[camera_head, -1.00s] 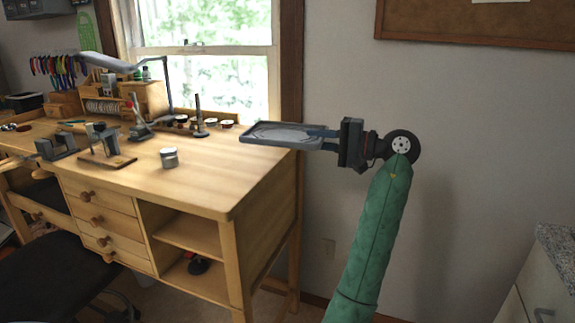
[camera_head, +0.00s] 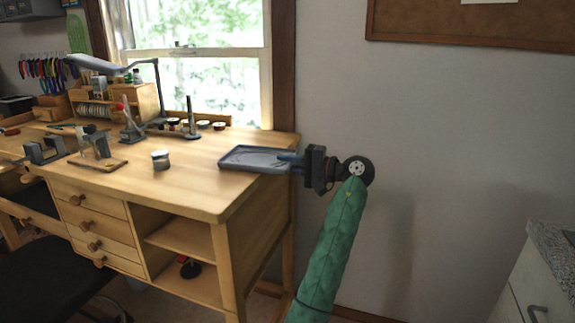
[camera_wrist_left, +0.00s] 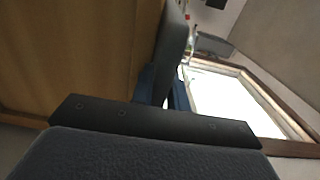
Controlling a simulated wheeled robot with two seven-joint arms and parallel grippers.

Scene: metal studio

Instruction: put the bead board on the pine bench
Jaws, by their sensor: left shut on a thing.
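The bead board (camera_head: 255,158) is a flat grey tray with a raised rim, level over the right end of the pine bench (camera_head: 190,190). My left gripper (camera_head: 288,163) is shut on its right edge, with the arm to the right of the bench. I cannot tell whether the board touches the bench top or hangs just above it. In the left wrist view the board (camera_wrist_left: 176,48) shows edge-on between the blue fingers (camera_wrist_left: 165,88), with the bench wood (camera_wrist_left: 80,50) beside it. My right gripper is not in view.
A small metal tin (camera_head: 160,160) stands on the bench left of the board. A dark upright post (camera_head: 191,120) on a base stands behind. A small vise (camera_head: 44,150) and other tools fill the left part. The front right bench top is clear.

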